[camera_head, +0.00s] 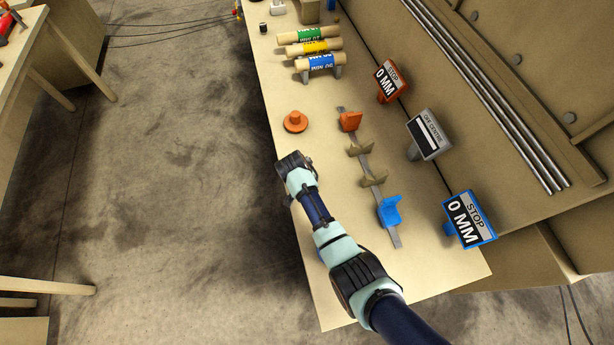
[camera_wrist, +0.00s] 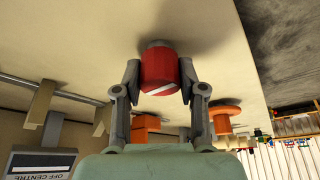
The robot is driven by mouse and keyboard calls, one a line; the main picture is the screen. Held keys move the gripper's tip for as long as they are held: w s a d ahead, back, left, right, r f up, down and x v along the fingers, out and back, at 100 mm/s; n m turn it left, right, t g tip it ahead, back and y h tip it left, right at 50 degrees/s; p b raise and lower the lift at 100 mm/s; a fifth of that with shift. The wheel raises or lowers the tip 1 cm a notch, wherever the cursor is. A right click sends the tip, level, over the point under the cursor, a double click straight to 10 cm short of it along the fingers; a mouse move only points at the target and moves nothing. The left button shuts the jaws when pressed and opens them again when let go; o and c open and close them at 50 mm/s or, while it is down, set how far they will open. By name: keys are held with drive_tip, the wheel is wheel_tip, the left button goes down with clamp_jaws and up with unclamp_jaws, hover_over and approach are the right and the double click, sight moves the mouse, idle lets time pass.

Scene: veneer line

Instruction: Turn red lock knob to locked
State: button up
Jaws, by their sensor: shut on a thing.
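The red lock knob (camera_wrist: 159,66) is in the upper middle of the wrist view, a red cylinder with a slanted white line on its near edge and a grey base behind it. My gripper (camera_wrist: 160,78) has one finger on each side of the knob and is shut on it. In the head view my gripper (camera_head: 292,163) is low over the left edge of the bench (camera_head: 325,185); the red knob is hidden there behind my arm. I cannot tell from the white line whether the knob is locked.
An orange round knob (camera_head: 295,122) stands farther up the bench. To the right are a rail (camera_head: 366,166) with an orange stop (camera_head: 350,121) and a blue stop (camera_head: 389,211), and display boxes including the off-centre one (camera_head: 429,134). Rolls (camera_head: 310,45) lie at the back.

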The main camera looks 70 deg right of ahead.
idle(0.5)
drive_tip(key=o, duration=1.1)
drive_tip(key=shift+o, duration=0.2)
drive_tip(key=shift+r, duration=0.1)
drive_tip(key=v, duration=1.1)
drive_tip(key=shift+a+r, duration=0.25)
drive_tip(key=shift+r, duration=0.1)
